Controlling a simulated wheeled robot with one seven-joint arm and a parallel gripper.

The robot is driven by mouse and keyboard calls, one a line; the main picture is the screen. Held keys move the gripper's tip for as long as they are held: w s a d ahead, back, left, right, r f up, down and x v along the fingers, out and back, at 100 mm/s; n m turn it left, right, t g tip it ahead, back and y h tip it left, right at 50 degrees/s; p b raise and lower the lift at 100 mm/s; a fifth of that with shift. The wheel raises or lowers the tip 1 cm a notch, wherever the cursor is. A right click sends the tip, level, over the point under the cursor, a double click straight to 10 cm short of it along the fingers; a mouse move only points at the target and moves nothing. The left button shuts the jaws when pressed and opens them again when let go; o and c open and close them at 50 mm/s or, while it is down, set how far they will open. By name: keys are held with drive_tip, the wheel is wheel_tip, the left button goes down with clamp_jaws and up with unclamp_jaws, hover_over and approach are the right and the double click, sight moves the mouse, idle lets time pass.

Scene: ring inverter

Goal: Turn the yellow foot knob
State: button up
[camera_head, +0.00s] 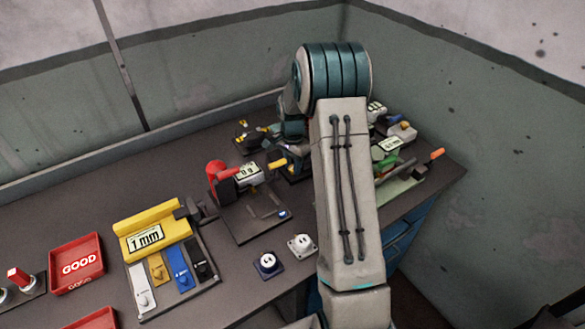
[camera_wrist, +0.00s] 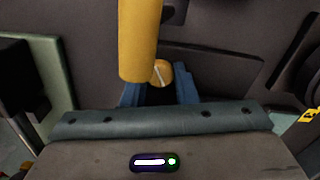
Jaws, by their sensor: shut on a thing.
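The yellow foot knob (camera_wrist: 161,73) shows a rounded end with a pale line across it in the wrist view. My gripper (camera_wrist: 158,90) has one blue finger on each side of it and is shut on it. A larger yellow cylinder (camera_wrist: 140,40) stands just above the knob in that view and hides part of its left side. In the head view, a yellow part (camera_head: 277,166) shows beside my wrist, at the device with a small display (camera_head: 249,174). The knob cannot be told apart there, and my fingertips are hard to make out.
Red trays (camera_head: 78,262) lie further left. Two small sockets (camera_head: 268,262) sit at the front edge. Tools and other devices (camera_head: 402,131) crowd the right, behind my arm.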

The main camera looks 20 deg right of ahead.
sight(292, 167)
drive_tip(key=shift+m+b, duration=0.8)
drive_tip(key=shift+m, duration=1.5)
drive_tip(key=shift+r, duration=0.1)
drive_tip(key=o, duration=1)
wheel_tip(292, 167, up, 14)
drive_tip(key=shift+f+b, duration=0.1)
drive_tip(key=shift+b, duration=0.65)
